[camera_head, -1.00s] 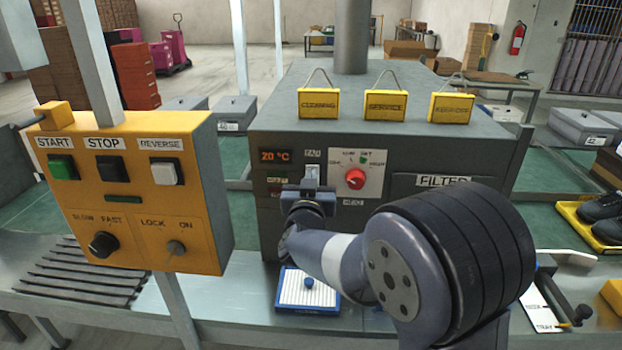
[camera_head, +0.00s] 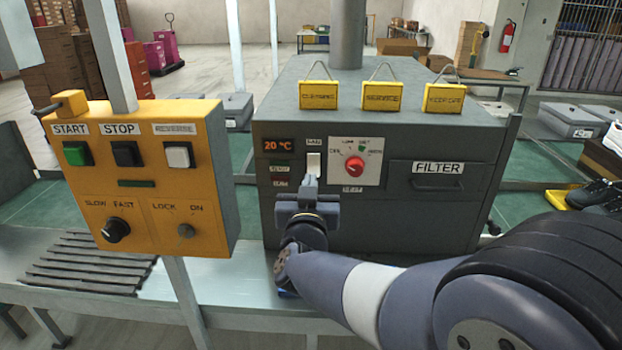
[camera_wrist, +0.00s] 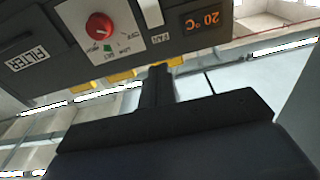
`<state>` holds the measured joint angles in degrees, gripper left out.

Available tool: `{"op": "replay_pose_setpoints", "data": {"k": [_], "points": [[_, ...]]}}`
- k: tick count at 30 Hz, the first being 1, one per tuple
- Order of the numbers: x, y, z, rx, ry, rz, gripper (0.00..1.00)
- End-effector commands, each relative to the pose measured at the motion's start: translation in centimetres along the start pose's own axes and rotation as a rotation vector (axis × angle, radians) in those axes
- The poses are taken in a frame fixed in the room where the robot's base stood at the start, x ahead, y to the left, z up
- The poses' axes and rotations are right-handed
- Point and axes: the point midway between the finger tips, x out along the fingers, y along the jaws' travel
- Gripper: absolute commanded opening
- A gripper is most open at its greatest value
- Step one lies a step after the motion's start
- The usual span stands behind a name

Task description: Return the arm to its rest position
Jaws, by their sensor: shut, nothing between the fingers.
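My gripper (camera_head: 309,184) is in front of the dark grey machine (camera_head: 460,215), with its shut fingertips just below the white fan switch (camera_head: 313,164). Nothing is held. I cannot tell whether the fingers touch the switch. In the wrist view my gripper (camera_wrist: 160,70) points at the machine panel, which appears upside down, with the white switch (camera_wrist: 150,12) beyond the fingertips. My arm reaches in from the lower right of the head view. The blue-edged tray below is mostly hidden behind my arm.
The machine carries a red dial (camera_head: 355,167), a display (camera_head: 278,146) reading 20 °C and a filter drawer (camera_head: 437,182). Three yellow signs (camera_head: 382,96) stand on top. A yellow control box (camera_head: 150,180) stands left of the gripper. Dark shoes (camera_head: 598,195) lie at the right.

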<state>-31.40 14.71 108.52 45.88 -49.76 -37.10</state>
Motion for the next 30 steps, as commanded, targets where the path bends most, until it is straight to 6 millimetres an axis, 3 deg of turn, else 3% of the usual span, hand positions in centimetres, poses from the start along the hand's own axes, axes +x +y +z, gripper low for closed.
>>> {"op": "replay_pose_setpoints", "data": {"k": [6, 19, 23, 30], "points": [[-1.3, 0.0, -0.4, -0.001, 0.0, 0.0, 0.0], [-1.1, 0.0, -0.3, -0.001, 0.0, 0.001, 0.0], [0.0, 0.1, 0.1, -0.001, -0.002, 0.002, 0.0], [3.8, 0.1, 1.1, -0.002, -0.003, 0.003, 0.0]]}}
